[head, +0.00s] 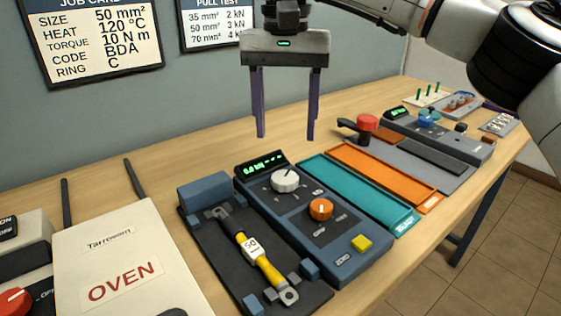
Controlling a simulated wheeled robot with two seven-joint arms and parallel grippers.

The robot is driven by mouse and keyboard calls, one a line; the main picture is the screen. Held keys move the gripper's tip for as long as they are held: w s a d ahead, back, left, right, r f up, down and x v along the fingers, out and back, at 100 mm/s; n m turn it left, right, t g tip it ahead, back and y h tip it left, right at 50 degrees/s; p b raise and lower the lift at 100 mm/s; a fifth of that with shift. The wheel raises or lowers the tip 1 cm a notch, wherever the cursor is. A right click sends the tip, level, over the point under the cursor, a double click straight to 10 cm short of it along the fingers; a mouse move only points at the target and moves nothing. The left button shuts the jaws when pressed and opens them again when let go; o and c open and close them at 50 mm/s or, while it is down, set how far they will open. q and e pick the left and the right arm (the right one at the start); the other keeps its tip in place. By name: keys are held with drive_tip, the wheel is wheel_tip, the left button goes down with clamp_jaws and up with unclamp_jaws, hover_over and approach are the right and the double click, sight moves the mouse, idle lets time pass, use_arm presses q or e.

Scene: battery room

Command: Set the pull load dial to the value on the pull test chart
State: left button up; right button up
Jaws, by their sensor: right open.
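The pull tester (330,262) is a dark blue box on the bench with a small green display (262,163). The display seems to read 0.0 kN, followed by dashes. A white dial (285,180) and an orange knob (320,209) sit on its top; their labels are too small to read. The pull test chart (213,20) on the wall lists 35 mm² 2 kN, 50 mm² 3 kN and 70 mm², whose value looks like 4 kN. My right gripper (286,138) is open and empty, pointing down above and behind the white dial. My left gripper is out of view.
The job card (95,40) gives size 50 mm². A lugged cable (252,250) tagged 50 lies in the black fixture beside the tester, near a yellow button (361,243). The oven (120,265) is at left; teal (360,195) and orange (385,172) trays are at right.

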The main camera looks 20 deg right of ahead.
sight(285, 176)
wheel_tip(285, 176, down, 9)
drive_tip(key=shift+s+r+b, duration=0.15)
drive_tip(key=shift+b, duration=0.8)
drive_tip(key=shift+f, duration=0.55)
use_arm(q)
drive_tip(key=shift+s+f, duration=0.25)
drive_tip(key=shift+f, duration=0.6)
use_arm(e)
drive_tip(key=c, duration=1)
drive_tip(key=shift+c, duration=0.2)
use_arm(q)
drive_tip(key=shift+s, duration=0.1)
use_arm(e)
drive_tip(key=shift+r, duration=0.1)
